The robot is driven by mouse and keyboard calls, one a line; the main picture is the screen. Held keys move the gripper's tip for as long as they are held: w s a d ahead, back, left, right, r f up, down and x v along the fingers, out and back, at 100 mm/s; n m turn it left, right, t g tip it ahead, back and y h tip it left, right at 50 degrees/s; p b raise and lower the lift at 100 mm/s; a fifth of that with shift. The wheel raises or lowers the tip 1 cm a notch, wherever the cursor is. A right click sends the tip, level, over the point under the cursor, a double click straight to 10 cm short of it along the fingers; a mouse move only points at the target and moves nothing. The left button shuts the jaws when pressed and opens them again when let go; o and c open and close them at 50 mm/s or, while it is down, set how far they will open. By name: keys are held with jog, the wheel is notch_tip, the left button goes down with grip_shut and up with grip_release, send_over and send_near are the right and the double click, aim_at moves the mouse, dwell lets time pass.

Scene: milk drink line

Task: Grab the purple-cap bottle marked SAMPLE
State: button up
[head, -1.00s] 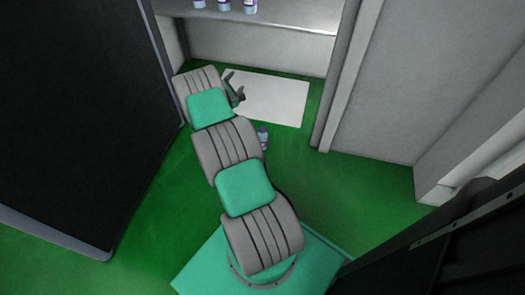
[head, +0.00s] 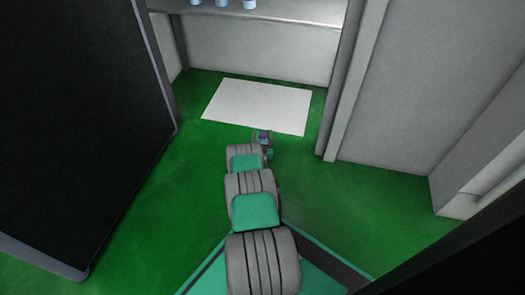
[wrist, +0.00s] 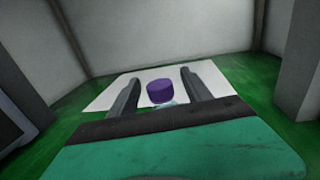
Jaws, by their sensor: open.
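The purple-cap bottle (wrist: 161,91) stands upright between the two open fingers of my gripper (wrist: 158,90) in the wrist view. Its purple cap shows clearly, with a small pale part of the body below; the rest is hidden by my gripper. No SAMPLE marking is readable. In the head view the purple cap (head: 262,135) shows at the end of my arm, between the fingers of my gripper (head: 263,136). I cannot tell whether the fingers touch the bottle.
A white mat (head: 258,105) lies on the green floor (head: 360,205) just beyond the bottle. Several bottles stand on a grey shelf (head: 290,13) at the back. A dark panel (head: 75,120) stands at left and a grey wall post (head: 343,120) at right.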

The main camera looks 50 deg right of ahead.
jog(key=shift+c, duration=0.5)
grip_shut()
jog(key=shift+w+d+r, duration=0.1)
dwell(0.8)
